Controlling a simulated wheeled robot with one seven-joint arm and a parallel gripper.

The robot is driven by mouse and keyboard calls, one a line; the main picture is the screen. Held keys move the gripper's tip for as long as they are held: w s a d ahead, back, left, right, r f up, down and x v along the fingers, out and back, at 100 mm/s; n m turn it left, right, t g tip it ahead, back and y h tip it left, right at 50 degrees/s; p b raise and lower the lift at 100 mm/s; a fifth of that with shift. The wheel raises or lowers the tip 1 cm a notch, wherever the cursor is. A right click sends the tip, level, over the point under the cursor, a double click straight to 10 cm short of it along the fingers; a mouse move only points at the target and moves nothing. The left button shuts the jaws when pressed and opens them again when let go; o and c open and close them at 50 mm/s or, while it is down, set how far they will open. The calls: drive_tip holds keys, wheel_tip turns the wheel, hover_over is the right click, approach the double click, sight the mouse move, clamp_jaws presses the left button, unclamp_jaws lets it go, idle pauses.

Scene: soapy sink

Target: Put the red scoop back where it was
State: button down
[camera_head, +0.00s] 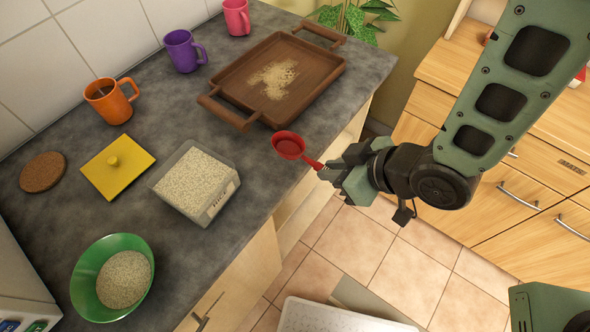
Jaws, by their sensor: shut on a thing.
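My gripper (332,174) is shut on the handle of the red scoop (288,146). It holds the scoop out to the left, with the bowl over the counter's front edge, near the tray's front corner. The scoop's bowl opens upward, and I see no grains in it. A light grey container (214,204) full of pale grains stands open on the counter, left of and below the scoop in the picture. Its yellow lid (118,167) with a knob lies beside it. A green bowl (84,281) holds a heap of grains. A brown wooden tray (325,82) has grains spread on it.
Orange (112,104), purple (184,52) and pink (237,17) mugs stand along the tiled wall. A round cork coaster (43,172) lies at the left. A plant (357,17) is behind the tray. Bare counter (205,120) lies between the container and tray. Wooden drawers (530,190) stand at right.

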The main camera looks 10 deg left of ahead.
sight(313, 162)
drive_tip(key=a+f, duration=0.1)
drive_tip(key=w+a+f+p, duration=0.1)
drive_tip(key=a, duration=0.1)
drive_tip(key=w+a+f, duration=0.1)
drive_tip(key=a, duration=0.1)
drive_tip(key=shift+w+a, duration=0.1)
drive_tip(key=shift+a, duration=0.15)
drive_tip(key=shift+p+x, duration=0.7)
drive_tip(key=shift+x, duration=1.1)
drive_tip(key=shift+a+r, duration=0.1)
drive_tip(key=shift+r, duration=0.05)
drive_tip(key=c, duration=1.4)
unclamp_jaws()
